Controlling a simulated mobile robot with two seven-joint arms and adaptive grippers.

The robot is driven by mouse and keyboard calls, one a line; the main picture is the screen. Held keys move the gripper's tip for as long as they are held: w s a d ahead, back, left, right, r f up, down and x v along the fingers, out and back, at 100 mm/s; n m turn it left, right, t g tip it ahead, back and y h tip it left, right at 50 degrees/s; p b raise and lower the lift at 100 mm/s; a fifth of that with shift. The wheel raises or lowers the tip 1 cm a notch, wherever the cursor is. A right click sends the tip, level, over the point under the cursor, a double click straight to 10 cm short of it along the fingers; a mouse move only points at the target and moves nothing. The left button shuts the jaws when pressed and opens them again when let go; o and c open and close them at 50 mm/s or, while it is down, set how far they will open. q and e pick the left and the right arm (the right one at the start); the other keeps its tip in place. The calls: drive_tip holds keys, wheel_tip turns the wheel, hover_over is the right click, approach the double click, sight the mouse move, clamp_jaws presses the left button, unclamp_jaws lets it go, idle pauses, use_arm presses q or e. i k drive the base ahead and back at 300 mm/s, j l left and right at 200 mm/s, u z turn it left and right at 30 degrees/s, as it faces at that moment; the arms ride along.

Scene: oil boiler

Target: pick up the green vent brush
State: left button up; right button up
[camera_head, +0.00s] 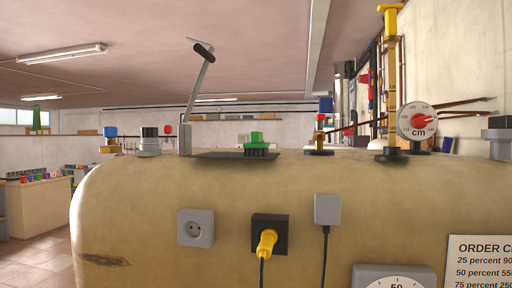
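The green vent brush (257,141) has a green back and dark bristles pointing down. It rests on a dark flat plate (215,155) on top of the large cream boiler tank (150,210). Nothing is touching the brush from above. Another green object (37,118) stands far off at the left edge; it is too small to identify. Neither of my grippers shows in the head view.
A grey lever (197,88) with a black grip rises left of the brush. A yellow-topped gauge tube (391,90), a round dial (417,121) and a small brass valve (319,140) stand to its right. A grey cap (149,140) and a blue-topped valve (110,138) are left.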

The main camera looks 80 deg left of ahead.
sight(255, 146)
drive_tip(key=u, duration=3.25)
